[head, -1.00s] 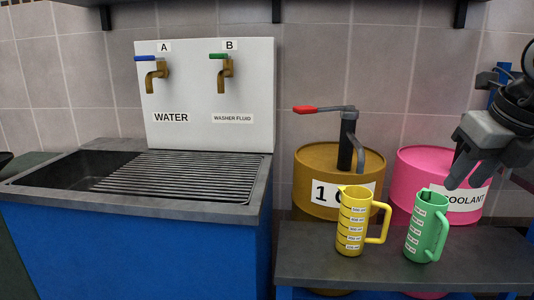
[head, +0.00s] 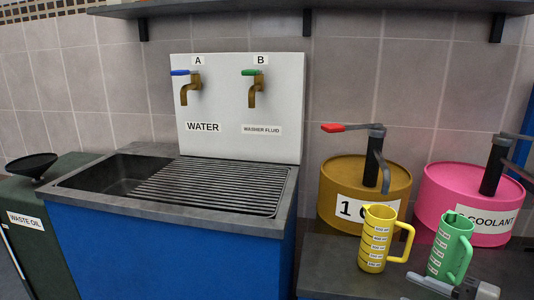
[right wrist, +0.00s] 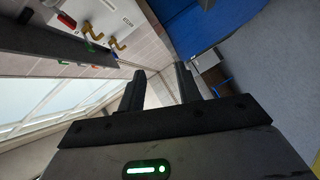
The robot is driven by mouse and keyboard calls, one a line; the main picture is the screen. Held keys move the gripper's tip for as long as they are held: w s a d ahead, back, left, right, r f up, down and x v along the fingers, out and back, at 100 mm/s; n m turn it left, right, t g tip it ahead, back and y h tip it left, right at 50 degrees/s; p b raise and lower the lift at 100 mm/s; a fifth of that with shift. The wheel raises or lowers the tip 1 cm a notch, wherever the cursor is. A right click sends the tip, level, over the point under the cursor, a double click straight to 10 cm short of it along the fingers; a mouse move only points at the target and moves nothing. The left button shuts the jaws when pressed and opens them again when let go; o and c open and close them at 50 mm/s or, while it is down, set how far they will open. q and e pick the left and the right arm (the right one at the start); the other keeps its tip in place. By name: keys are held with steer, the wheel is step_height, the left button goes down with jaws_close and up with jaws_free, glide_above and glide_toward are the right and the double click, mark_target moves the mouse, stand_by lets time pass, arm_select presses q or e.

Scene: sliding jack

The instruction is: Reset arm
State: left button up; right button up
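My right gripper (head: 445,284) shows at the bottom right of the head view, in front of the green jug (head: 452,246) and overlapping its base. In the right wrist view my right gripper (right wrist: 158,78) has its two dark fingers apart, with nothing between them. My left gripper is in neither view. The green jug and a yellow jug (head: 376,239) stand upright on a dark bench (head: 335,265). I cannot tell whether the gripper touches the green jug.
Behind the jugs stand a brown drum (head: 335,178) with a red-handled pump and a pink coolant drum (head: 450,195). To the left is a blue sink unit (head: 170,255) with two taps, then a dark waste oil container (head: 45,255) with a funnel (head: 32,165).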

steer(key=s+a+f+m+g+h+p, duration=0.1)
steer(key=s+a+f+m+h+p, duration=0.1)
steer(key=s+a+f+m, duration=0.4)
steer(key=s+a+f+m+g+h+p, duration=0.1)
steer(key=s+a+f+m+h, duration=0.4)
steer(key=m, duration=0.9)
step_height(320, 180, down, 4)
steer(key=shift+s+a+r+p, duration=0.1)
steer(key=shift+s+a+p, duration=0.25)
steer(key=shift+s+a, duration=0.6)
